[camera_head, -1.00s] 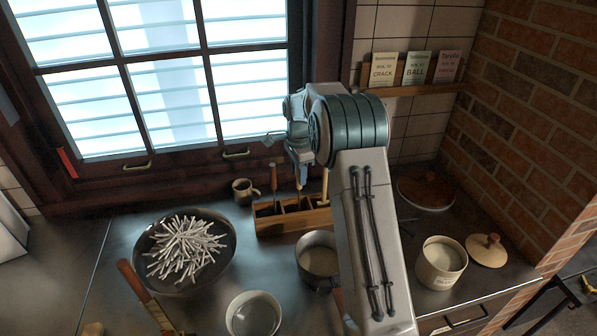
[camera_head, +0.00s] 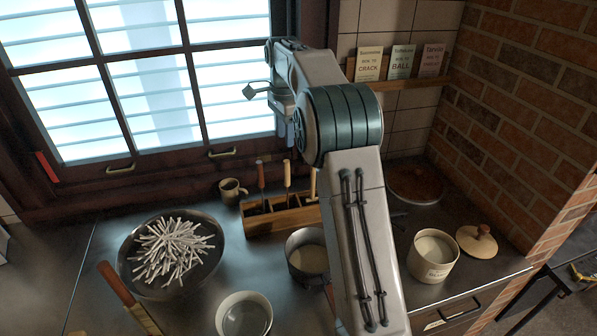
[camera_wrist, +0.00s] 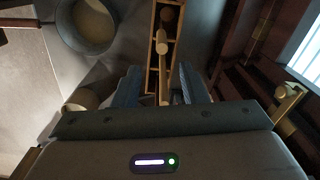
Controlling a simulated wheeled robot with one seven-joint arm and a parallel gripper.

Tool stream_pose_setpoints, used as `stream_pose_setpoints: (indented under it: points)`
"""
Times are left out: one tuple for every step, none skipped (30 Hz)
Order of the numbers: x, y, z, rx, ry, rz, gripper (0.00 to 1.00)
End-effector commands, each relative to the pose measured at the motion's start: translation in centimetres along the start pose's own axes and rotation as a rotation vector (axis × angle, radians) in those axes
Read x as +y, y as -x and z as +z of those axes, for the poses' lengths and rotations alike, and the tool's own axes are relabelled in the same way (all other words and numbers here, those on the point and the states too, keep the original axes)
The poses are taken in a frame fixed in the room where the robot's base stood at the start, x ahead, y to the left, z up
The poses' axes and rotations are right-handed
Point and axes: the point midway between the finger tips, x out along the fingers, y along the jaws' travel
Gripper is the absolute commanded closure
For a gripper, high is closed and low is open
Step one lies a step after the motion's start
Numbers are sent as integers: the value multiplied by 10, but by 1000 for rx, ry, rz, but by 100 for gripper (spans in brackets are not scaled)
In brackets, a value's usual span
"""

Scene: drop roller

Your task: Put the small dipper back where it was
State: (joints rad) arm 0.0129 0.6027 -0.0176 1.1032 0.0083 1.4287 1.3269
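A wooden holder (camera_head: 285,222) with compartments stands below the window. Three tools stand in it: a dark red handle (camera_head: 261,176) at left, a light wooden handle (camera_head: 287,173) in the middle, and a pale hammer-like handle (camera_head: 312,184) at right, partly behind my arm. Their lower ends are hidden, so I cannot tell for certain which is the small dipper. My gripper (camera_wrist: 157,78) is open and empty above the holder (camera_wrist: 153,75). In the wrist view its fingers are spread either side of the pale handles (camera_wrist: 161,42), apart from them.
A pan (camera_head: 307,258) stands in front of the holder, a mug (camera_head: 232,190) behind its left end. A wide bowl of white sticks (camera_head: 128,262), a white bowl (camera_head: 224,318), a canister (camera_head: 430,268) and its lid (camera_head: 476,241) stand around. The window is close behind.

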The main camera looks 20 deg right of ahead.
Motion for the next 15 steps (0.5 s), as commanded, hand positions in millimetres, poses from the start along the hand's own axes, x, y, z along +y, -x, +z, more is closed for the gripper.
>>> stream_pose_setpoints:
  points:
    - [7,8,2,2,25,-9,61]
    - [12,13,3,3,45,-16,61]
    - [20,19,5,6,80,-27,61]
    - [27,25,7,9,110,-35,61]
    - [35,30,10,12,144,-45,61]
    - [47,37,13,16,193,-56,61]
    - [56,42,15,21,231,-67,61]
    - [66,46,18,25,269,-76,61]
    - [79,52,22,33,320,-89,61]
    - [89,55,24,38,358,-98,61]
    - [99,58,27,44,395,-107,61]
    - [112,62,30,52,445,-119,61]
    - [123,64,33,60,483,-128,61]
    - [133,66,36,67,520,-136,61]
    - [147,68,40,77,570,-147,61]
